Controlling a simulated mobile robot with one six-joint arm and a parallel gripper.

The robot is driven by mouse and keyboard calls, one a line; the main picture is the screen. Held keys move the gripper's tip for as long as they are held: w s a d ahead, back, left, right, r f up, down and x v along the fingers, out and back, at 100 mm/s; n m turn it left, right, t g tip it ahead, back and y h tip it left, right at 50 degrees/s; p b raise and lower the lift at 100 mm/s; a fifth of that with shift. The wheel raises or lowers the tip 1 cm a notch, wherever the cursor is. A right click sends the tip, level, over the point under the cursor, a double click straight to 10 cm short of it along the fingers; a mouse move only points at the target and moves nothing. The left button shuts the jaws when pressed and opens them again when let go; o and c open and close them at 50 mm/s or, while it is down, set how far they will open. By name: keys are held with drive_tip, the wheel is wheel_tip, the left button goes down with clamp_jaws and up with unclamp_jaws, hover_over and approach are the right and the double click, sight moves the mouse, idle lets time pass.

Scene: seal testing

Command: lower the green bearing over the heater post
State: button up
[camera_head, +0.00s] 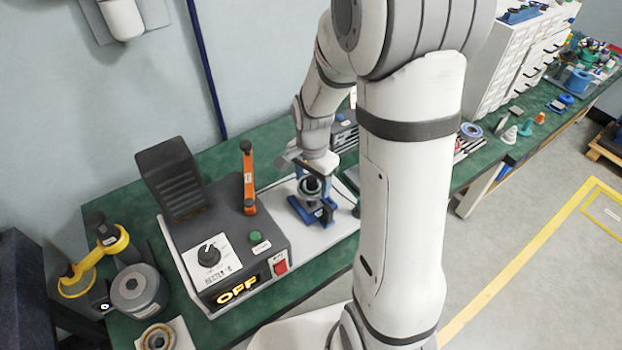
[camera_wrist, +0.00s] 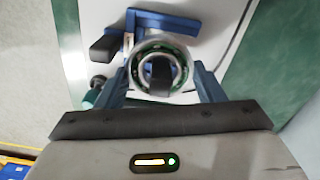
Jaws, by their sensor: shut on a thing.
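The green bearing (camera_wrist: 181,57), a metal ring with a green band, sits between the two blue fingers of my gripper (camera_wrist: 162,78). My gripper also shows in the head view (camera_head: 311,178), shut on the bearing (camera_head: 309,187). A dark post (camera_wrist: 160,75) shows through the ring's hole in the wrist view. Whether the ring is around it or just above it, I cannot tell. A blue fixture (camera_head: 318,213) is directly below the gripper on a white plate. The fingers and bearing hide much of the post in the head view.
The grey heater unit (camera_head: 218,240), with a yellow OFF display (camera_head: 238,291), stands left of the gripper. An orange-handled upright lever (camera_head: 249,178) rises close by. A yellow-handled tool (camera_head: 97,262) and a grey cylinder (camera_head: 139,291) are at lower left.

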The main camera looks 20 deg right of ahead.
sight(312, 191)
drive_tip(key=shift+f+b, duration=1.55)
drive_tip(key=shift+f, duration=0.55)
drive_tip(key=o, duration=1.2)
drive_tip(key=shift+o, duration=0.2)
drive_tip(key=shift+r+p, duration=3.95)
drive_tip(key=shift+r, duration=1.5)
drive_tip(key=shift+r, duration=0.15)
drive_tip(key=s+r+n+t, duration=0.3)
drive_tip(key=s+r+n, duration=0.8)
drive_tip(key=s+r, duration=0.3)
drive_tip(key=shift+s+a+r, duration=0.25)
